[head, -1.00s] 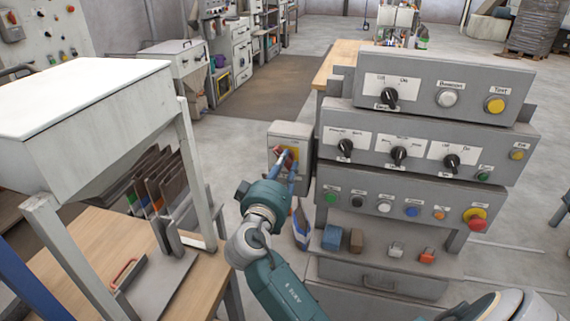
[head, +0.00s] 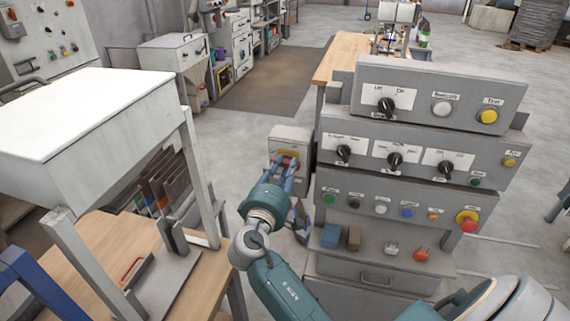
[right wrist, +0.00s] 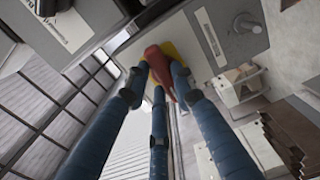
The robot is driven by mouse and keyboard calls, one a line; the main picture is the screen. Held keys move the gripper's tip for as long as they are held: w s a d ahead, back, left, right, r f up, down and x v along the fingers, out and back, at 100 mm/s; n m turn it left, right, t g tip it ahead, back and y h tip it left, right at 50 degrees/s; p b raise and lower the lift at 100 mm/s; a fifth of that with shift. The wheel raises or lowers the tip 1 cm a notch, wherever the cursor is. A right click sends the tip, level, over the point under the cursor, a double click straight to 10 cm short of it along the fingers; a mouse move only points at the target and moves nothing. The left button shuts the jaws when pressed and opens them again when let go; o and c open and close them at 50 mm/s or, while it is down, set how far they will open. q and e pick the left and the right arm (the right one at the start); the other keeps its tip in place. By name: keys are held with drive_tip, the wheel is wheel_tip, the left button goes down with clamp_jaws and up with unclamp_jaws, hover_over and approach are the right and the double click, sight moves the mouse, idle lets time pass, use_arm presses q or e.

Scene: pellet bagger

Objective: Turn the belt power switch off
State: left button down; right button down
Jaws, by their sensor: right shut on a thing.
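The belt power switch is a grey box (head: 282,137) on the left side of the button console, with a yellow plate (head: 288,153) and a red handle. My right gripper (head: 284,170) is at the front of this box, its fingers around the red handle. In the right wrist view the red handle (right wrist: 156,62) sits between the fingertips, shut on it, with part of the yellow plate (right wrist: 172,52) behind. The fingers hide part of the handle. The handle looks roughly level in the head view. My left gripper is not in view.
The console (head: 392,160) with several knobs and buttons stands right of the switch box. A wooden table (head: 75,250) under a white hopper (head: 90,110) is at the left. Coloured blocks lie on the console's lower shelf (head: 375,245). Open floor lies behind.

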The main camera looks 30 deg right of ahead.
drive_tip(key=shift+n, duration=0.6)
drive_tip(key=shift+f, duration=0.1)
drive_tip(key=c, duration=1.4)
unclamp_jaws()
drive_tip(key=shift+c, duration=0.2)
drive_tip(key=v, duration=1.2)
